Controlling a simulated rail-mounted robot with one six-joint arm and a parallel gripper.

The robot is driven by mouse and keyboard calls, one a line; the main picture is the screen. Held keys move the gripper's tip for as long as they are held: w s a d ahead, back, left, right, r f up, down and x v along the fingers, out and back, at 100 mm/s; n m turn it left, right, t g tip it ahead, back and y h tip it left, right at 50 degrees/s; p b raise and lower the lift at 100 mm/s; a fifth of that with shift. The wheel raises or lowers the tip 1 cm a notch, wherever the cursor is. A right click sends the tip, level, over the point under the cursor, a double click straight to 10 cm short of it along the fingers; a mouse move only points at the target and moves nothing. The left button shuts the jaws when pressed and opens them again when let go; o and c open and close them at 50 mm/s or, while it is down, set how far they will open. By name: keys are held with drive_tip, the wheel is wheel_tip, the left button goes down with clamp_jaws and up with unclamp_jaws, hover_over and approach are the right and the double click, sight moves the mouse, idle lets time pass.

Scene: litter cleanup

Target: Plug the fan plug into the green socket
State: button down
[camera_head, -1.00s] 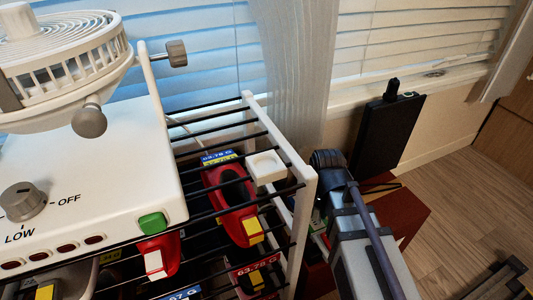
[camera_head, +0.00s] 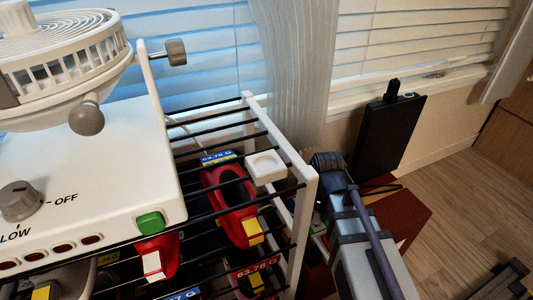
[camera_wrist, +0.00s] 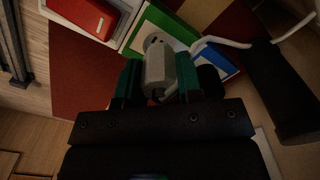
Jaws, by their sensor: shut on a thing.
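My gripper (camera_wrist: 158,82) is shut on a pale grey plug (camera_wrist: 157,62) in the wrist view. The plug's end points toward the green socket (camera_wrist: 165,22), which has a white frame. The plug's face overlaps the socket's lower edge in this view; I cannot tell whether they touch. A white cable (camera_wrist: 222,42) runs off to the right. In the head view the white fan (camera_head: 65,65) stands at the left on its base (camera_head: 95,185). My gripper's fingers and the plug are not clear there.
A red socket (camera_wrist: 88,15) and a blue one (camera_wrist: 209,62) flank the green one. A dark upright object (camera_wrist: 283,85) is at the right. In the head view a rack (camera_head: 305,225) with black bars holds red-handled tools (camera_head: 232,200). A black panel (camera_head: 385,130) stands near the window.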

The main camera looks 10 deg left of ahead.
drive_tip(key=shift+f+b, duration=0.35)
drive_tip(key=shift+f, duration=0.15)
drive_tip(key=shift+f+b, duration=0.45)
drive_tip(key=shift+b, duration=0.05)
drive_tip(key=c, duration=0.7)
unclamp_jaws()
drive_tip(key=shift+c, duration=1.4)
drive_tip(key=shift+r, duration=0.15)
drive_tip(key=shift+r+p, duration=0.9)
drive_tip(key=shift+p, duration=0.2)
drive_tip(key=shift+r, duration=0.1)
